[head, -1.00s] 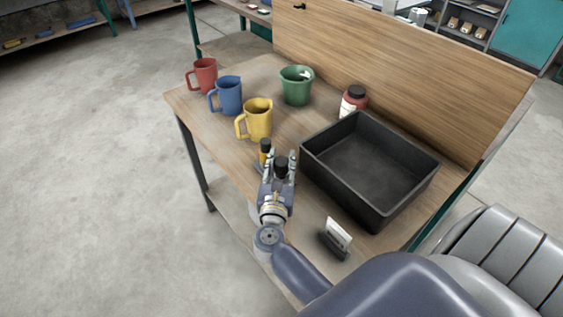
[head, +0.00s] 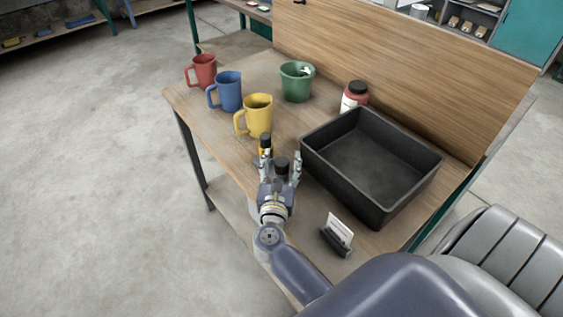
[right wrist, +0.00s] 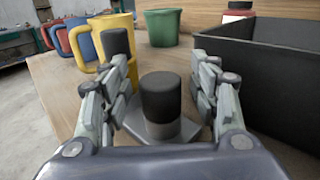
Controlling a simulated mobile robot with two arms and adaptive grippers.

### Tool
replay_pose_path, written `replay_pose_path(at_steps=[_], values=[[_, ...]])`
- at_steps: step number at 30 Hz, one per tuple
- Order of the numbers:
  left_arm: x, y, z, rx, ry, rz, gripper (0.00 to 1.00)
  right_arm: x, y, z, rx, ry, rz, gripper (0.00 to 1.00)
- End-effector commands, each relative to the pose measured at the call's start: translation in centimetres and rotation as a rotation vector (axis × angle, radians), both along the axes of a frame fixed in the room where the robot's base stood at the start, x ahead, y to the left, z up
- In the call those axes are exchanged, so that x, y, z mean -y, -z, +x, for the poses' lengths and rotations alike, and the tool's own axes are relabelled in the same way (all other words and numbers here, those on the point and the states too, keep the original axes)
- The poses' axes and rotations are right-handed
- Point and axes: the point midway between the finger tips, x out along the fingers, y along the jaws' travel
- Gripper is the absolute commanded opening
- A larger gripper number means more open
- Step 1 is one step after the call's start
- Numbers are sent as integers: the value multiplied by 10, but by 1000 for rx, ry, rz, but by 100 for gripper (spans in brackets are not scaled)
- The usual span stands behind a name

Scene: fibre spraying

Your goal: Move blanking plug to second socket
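A black cylindrical plug (right wrist: 160,97) stands upright in a grey metal collar on a flat grey plate (right wrist: 190,130). The black top also shows in the head view (head: 281,165). My right gripper (head: 281,158) is open, with one finger on each side of the plug; gaps show on both sides in the right wrist view (right wrist: 160,85). A second black-topped piece (head: 265,141) with yellow below it stands just beyond my left-hand finger; the finger partly hides it. I cannot clearly make out a second socket. My left gripper is out of view.
A black open bin (head: 368,170) is close on the right. Yellow (head: 257,118), blue (head: 228,92) and red (head: 203,71) mugs, a green pot (head: 297,82) and a red-and-white jar (head: 354,96) stand beyond. A card holder (head: 336,239) is near the front edge.

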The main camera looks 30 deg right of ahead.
Motion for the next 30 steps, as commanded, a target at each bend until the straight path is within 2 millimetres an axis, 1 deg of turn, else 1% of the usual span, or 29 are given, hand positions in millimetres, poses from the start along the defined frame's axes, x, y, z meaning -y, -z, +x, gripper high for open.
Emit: replay_pose_path(at_steps=[6,10,14,21,24,30], values=[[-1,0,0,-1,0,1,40,-1,1,-1,-1,0,1,56],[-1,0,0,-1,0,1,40,-7,2,-8,-3,-1,1,56],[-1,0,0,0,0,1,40,-22,2,-26,-5,0,2,56],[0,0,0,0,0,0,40,-56,2,-65,-4,-1,3,56],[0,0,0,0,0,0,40,-66,1,-78,-3,0,1,56],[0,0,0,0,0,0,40,-77,0,-90,0,0,1,56]])
